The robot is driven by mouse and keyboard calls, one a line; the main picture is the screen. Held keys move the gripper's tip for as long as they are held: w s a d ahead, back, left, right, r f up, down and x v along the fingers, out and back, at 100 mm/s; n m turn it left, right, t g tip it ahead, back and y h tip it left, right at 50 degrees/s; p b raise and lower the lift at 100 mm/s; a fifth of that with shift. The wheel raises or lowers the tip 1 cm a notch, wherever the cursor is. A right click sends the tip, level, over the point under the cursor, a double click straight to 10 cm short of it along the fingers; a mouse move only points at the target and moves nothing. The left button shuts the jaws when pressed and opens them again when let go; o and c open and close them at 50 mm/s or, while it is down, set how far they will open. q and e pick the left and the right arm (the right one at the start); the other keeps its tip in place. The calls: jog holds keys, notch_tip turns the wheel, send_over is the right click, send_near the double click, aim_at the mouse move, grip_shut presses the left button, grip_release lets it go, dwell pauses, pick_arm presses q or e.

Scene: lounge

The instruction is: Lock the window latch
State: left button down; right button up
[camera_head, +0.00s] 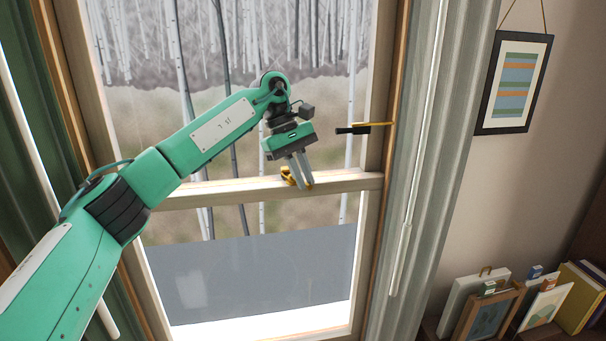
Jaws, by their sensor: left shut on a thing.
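The window latch (288,176) is a small yellow brass piece on the window's light wooden middle rail (235,190). My left gripper (302,178) reaches in from the left and points down at the rail. Its grey fingers are shut on the latch and cover part of it, so I cannot tell which way the latch is turned. My right gripper is not in view.
A brass fitting with a black handle (352,130) sticks out from the right window frame, close to the right of my left gripper. Grey curtains (432,150) hang at the right. Frames and books (580,290) stand at the lower right.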

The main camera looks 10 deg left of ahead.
pick_arm(q)
jog(key=c, duration=1.6)
grip_release()
jog(key=shift+o, duration=0.6)
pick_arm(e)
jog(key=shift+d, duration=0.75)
